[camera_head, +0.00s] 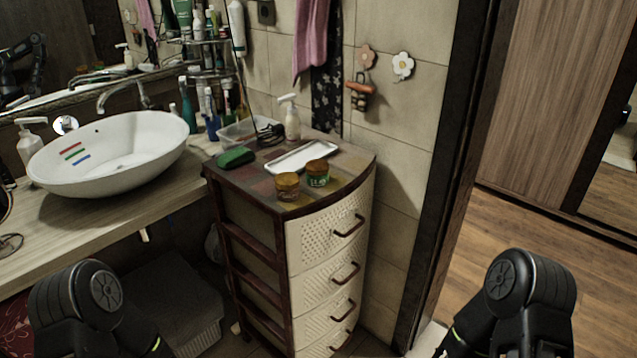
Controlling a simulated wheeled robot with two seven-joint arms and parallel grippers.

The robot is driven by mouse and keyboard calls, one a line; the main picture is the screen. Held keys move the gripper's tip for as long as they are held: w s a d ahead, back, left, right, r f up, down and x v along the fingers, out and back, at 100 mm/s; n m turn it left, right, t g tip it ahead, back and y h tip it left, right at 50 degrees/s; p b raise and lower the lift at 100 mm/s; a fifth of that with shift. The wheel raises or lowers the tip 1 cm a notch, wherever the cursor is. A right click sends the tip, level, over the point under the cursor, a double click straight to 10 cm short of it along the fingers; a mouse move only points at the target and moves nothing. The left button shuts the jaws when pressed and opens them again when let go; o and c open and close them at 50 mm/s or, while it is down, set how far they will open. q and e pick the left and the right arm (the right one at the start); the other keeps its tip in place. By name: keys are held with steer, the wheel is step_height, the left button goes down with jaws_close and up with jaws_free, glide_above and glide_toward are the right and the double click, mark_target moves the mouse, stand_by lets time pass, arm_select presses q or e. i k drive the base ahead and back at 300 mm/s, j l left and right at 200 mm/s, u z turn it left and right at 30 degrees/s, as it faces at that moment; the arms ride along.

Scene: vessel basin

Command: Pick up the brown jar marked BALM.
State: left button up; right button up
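Two small jars stand close together near the front of the drawer cabinet's top. The left one is a brown-amber jar (287,186) with a label too small to read. The right one is an amber jar (317,173) with a green label and light lettering I cannot make out clearly. I cannot read BALM on either. Both are upright and nothing holds them. My two black arms show at the bottom left and bottom right, well apart from the jars. Both grippers are out of the picture.
The cabinet (322,248) also carries a white tray (301,157), a green sponge-like block (236,157), a pump bottle (291,118) and a clear bin. A white basin (110,155) sits on the counter at left. A dark door frame (440,200) stands right of the cabinet.

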mark_target(289, 196)
steer(key=i+j, duration=0.2)
steer(key=j, duration=0.2)
steer(key=i+j, duration=0.15)
steer(key=j, duration=0.2)
steer(key=i+j, duration=0.2)
steer(key=j, duration=0.2)
steer(key=z, duration=1.55)
